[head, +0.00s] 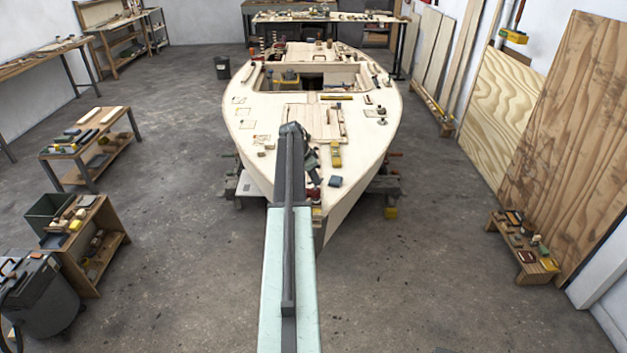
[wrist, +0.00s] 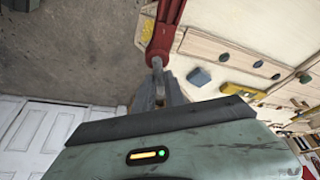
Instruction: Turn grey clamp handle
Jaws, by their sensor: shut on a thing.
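A red clamp (wrist: 163,38) hangs into the top middle of the wrist view, at the pale edge of the hull. Its short grey handle (wrist: 157,66) sticks out of the red part towards me. My gripper (wrist: 160,94) is shut on this grey handle, and its dark fingers hide the handle's near end. In the head view my arm reaches forward over the boat's bow, and my fingertips cannot be made out. A small red part (head: 313,193) beside my arm at the bow may be the same clamp.
The plywood hull (head: 350,195) bears several loose tools and blocks, among them a blue-grey block (head: 335,181) and a yellow tool (head: 336,155). Low benches stand left (head: 92,140) and right (head: 522,240).

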